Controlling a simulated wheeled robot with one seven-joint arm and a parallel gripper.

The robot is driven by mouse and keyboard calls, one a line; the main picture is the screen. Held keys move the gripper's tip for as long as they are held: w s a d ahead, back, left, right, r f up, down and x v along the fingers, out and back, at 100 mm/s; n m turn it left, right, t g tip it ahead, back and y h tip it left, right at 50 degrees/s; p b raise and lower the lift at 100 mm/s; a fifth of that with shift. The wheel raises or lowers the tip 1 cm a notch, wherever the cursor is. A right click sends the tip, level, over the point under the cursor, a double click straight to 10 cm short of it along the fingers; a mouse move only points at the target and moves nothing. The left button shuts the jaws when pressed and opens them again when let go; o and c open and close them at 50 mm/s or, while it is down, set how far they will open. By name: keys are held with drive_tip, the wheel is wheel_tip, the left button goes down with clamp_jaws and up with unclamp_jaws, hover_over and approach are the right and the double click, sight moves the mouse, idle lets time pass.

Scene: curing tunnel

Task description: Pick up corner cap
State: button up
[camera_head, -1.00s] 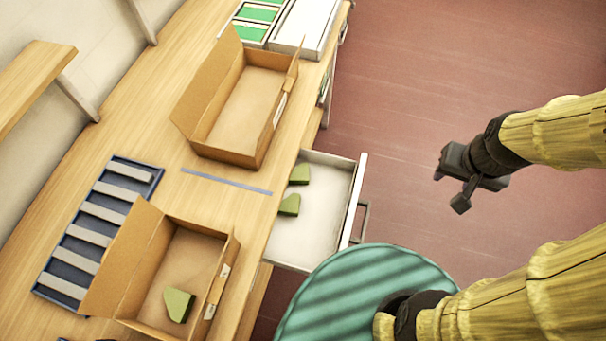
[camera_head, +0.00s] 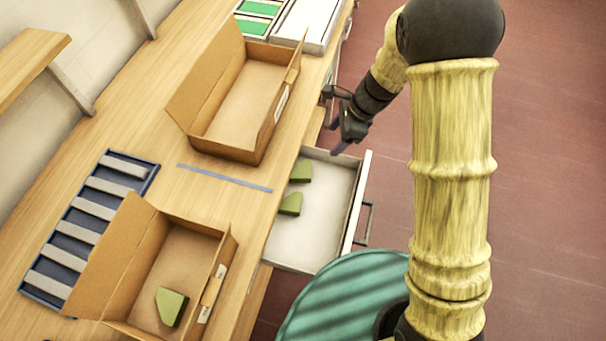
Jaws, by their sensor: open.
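Two green corner caps lie in the open white drawer: the upper cap (camera_head: 301,171) and the lower cap (camera_head: 290,204), close together near the drawer's left side. A third green corner cap (camera_head: 171,307) lies in the nearer cardboard box (camera_head: 150,235) on the bench. My gripper (camera_head: 337,142) is open and empty. It shows above the drawer's far end, up and to the right of the two caps and apart from them. Its fingertips are small and partly dark in this view.
The drawer (camera_head: 312,241) sticks out from the wooden bench (camera_head: 150,148). A second open cardboard box (camera_head: 205,147), empty, stands farther back. A blue strip (camera_head: 225,178) lies between the boxes. A blue rack (camera_head: 152,183) with grey bars is at left. Open red floor lies right.

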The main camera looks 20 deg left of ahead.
hover_over(309, 169)
drive_tip(key=d, duration=0.2)
drive_tip(key=f, duration=0.7)
drive_tip(key=w+f, duration=0.1)
drive_tip(key=f, duration=0.3)
drive_tip(key=shift+f, duration=0.1)
drive_tip(key=shift+f, duration=0.1)
drive_tip(key=shift+p+x, duration=0.55)
drive_tip(key=shift+x, duration=2)
drive_tip(key=shift+w+d, duration=0.1)
drive_tip(key=c, duration=0.6)
